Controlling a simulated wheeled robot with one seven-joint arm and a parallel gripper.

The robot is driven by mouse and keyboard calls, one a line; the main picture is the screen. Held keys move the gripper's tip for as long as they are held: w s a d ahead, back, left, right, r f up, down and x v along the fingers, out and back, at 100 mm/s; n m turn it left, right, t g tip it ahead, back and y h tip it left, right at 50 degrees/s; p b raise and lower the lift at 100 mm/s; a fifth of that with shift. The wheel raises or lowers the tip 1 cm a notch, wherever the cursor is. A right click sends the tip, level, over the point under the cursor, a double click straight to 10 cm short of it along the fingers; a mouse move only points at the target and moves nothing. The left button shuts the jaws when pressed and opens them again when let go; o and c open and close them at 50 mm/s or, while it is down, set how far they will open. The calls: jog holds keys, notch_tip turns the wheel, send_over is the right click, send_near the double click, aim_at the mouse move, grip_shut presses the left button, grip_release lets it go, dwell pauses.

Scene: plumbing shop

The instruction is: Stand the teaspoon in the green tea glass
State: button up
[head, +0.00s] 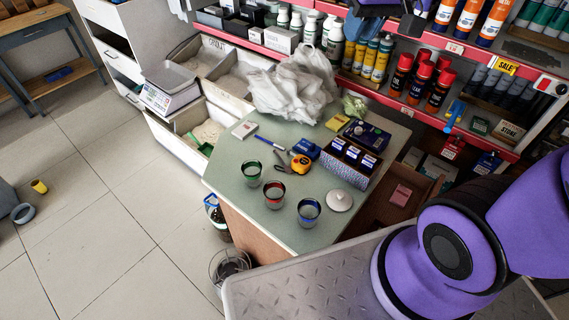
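The green tea glass (251,173) stands upright on the pale green counter top (232,150), near its left edge. A red glass (274,194) and a blue glass (308,212) stand in a slanting row to its right and nearer the front. I cannot make out the teaspoon anywhere in this view. Purple parts of my arm show at the right and at the top edge. I cannot make out my gripper's fingers, nor whether they hold anything.
A white round lid (339,201) lies right of the blue glass. Behind the glasses are a yellow tape measure (300,164), a blue marker (270,143) and a patterned box (349,163). A crumpled plastic bag (293,88) and shelves of bottles stand behind.

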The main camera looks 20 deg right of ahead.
jog(key=w+a+f+g, duration=0.1)
jog(key=w+a+f, duration=0.2)
jog(key=w+f, duration=0.45)
jog(key=n+g+h, duration=0.1)
jog(key=g, duration=0.2)
send_over(283, 162)
notch_tip(283, 162, down, 33)
jog(key=shift+f, duration=5.55)
grip_shut()
